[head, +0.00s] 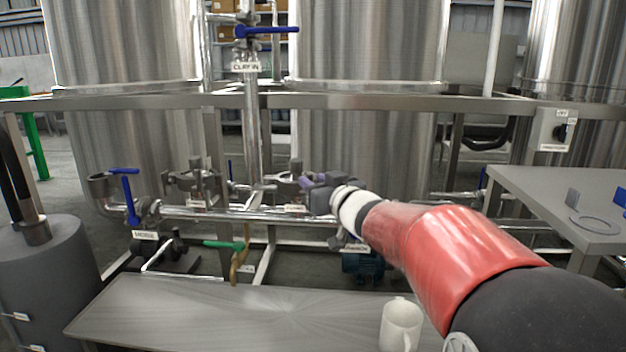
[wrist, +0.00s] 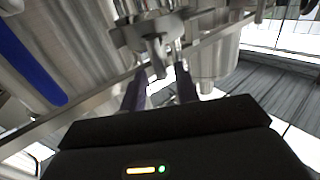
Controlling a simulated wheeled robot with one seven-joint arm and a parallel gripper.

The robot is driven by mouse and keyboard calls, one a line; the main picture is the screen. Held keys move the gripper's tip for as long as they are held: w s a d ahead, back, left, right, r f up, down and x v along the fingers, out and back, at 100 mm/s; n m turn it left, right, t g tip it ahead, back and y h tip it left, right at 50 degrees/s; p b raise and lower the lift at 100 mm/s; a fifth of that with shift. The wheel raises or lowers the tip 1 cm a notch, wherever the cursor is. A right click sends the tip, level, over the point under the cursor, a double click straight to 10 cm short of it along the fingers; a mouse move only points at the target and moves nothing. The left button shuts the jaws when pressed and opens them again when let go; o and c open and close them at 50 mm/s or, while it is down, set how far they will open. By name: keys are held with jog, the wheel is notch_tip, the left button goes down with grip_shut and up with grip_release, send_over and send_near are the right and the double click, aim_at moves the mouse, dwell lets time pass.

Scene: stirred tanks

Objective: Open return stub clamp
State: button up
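A grey metal clamp (head: 290,181) sits on the pipework left of my gripper in the head view. A small label hangs below it, too small to read, so I cannot tell for sure that this is the return stub clamp. My gripper (head: 316,188) is right beside it, its fingertips partly hard to make out. In the wrist view the two dark fingers of my gripper (wrist: 161,82) stand apart. The clamp (wrist: 150,32) is just beyond them, its narrow hanging part (wrist: 156,58) lined up between the fingertips. I cannot tell whether they touch it.
A similar clamp (head: 196,180) stands farther left on the pipe. Blue-handled valves (head: 130,197) (head: 265,31) and a green-handled valve (head: 222,245) are around the pipework. A grey table (head: 540,190) is at the right.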

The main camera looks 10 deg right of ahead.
aim_at(311, 179)
jog(key=shift+x, duration=1.5)
grip_shut()
